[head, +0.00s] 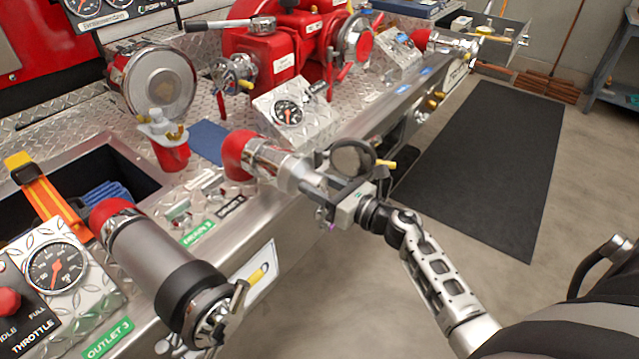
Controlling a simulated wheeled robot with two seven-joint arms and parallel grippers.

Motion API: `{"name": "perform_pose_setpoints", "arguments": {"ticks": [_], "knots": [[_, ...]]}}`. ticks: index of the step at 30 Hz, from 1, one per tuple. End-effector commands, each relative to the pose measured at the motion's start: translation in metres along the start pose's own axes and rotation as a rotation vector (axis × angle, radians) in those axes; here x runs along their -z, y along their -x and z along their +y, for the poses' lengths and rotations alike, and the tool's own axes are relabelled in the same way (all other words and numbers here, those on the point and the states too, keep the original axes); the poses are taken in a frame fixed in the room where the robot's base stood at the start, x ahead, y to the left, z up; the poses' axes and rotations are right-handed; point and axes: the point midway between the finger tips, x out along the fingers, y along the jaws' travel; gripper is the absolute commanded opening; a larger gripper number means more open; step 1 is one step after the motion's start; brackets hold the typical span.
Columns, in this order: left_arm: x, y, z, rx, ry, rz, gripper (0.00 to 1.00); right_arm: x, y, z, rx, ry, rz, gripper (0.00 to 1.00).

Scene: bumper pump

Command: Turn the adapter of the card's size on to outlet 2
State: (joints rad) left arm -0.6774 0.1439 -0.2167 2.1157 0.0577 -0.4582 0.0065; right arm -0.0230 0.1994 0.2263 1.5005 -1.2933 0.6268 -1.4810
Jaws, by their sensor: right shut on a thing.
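The middle outlet (275,163) has a red elbow (238,152) and a metal barrel that points right, out over the panel's front edge. My right gripper (338,178) is at the free end of this barrel, its dark fingers shut on a dark round adapter (352,155). The fingers hide part of the adapter, so I cannot tell whether its thread is engaged. A yellow piece (386,164) shows beside it. No card with a readable size is clear to me. My left gripper is not in view.
A long grey outlet (155,258) by the green OUTLET 3 label (108,339) juts out at front left. A gauge box (290,112) and red pump body (275,55) stand behind. A dark mat (485,165) lies on the clear floor at right.

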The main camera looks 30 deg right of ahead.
Motion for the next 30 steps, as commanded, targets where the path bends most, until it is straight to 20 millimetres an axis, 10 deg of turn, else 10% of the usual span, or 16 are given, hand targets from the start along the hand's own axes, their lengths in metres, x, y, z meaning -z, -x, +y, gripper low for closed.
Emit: {"name": "perform_pose_setpoints", "arguments": {"ticks": [29, 30], "knots": [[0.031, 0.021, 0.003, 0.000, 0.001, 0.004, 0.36, 0.005, 0.001, 0.005, -0.007, -0.647, 0.012, 0.00], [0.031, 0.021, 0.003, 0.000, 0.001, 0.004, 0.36, 0.005, 0.001, 0.005, -0.007, -0.647, 0.012, 0.52]]}}
